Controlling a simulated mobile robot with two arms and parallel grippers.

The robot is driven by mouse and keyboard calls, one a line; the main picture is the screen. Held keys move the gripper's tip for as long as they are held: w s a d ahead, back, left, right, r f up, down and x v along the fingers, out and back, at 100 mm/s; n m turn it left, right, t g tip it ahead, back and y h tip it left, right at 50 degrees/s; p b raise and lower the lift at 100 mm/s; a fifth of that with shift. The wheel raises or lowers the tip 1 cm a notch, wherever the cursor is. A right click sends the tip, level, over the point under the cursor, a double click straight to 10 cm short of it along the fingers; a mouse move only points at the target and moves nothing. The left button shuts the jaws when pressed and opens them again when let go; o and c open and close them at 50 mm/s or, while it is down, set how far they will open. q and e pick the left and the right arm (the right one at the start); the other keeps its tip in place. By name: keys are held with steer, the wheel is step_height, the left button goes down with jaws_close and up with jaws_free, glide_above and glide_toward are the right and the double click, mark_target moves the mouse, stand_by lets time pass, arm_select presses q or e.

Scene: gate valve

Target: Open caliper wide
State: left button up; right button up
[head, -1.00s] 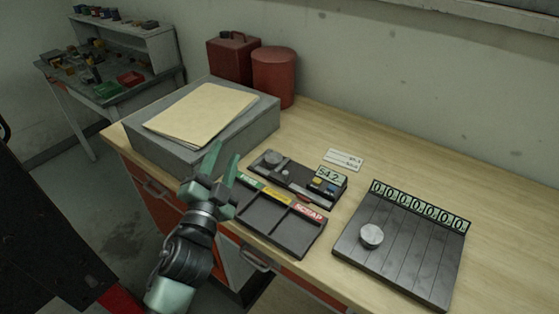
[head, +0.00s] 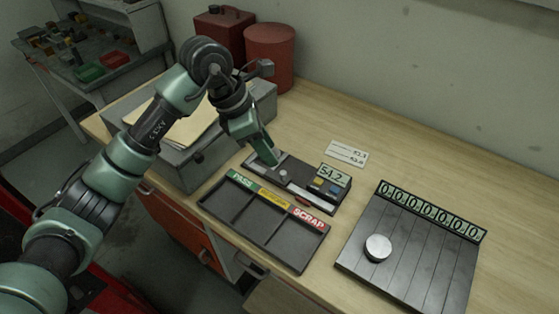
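The caliper (head: 304,193) is a dark device with a small display reading about 54.2 and a few coloured buttons, lying on the wooden bench behind the sorting tray. My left gripper (head: 273,160) points down at the caliper's left end, where a round knob showed earlier. My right gripper is not in view.
A tray (head: 265,222) marked PASS, a yellow label and SCRAP lies in front. A slatted plate (head: 410,255) with a round metal disc (head: 378,248) and counter stands right. A grey box (head: 185,165) with folders and red cans (head: 270,55) stand behind my arm. The bench's back right is clear.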

mark_target(283, 172)
arm_select(q)
steer(key=p+x, duration=0.2)
steer(key=x, duration=0.5)
steer(key=shift+s+f, duration=0.1)
steer(key=shift+f, duration=0.25)
steer(key=shift+c, duration=0.3)
jaws_close()
stand_by(0.8)
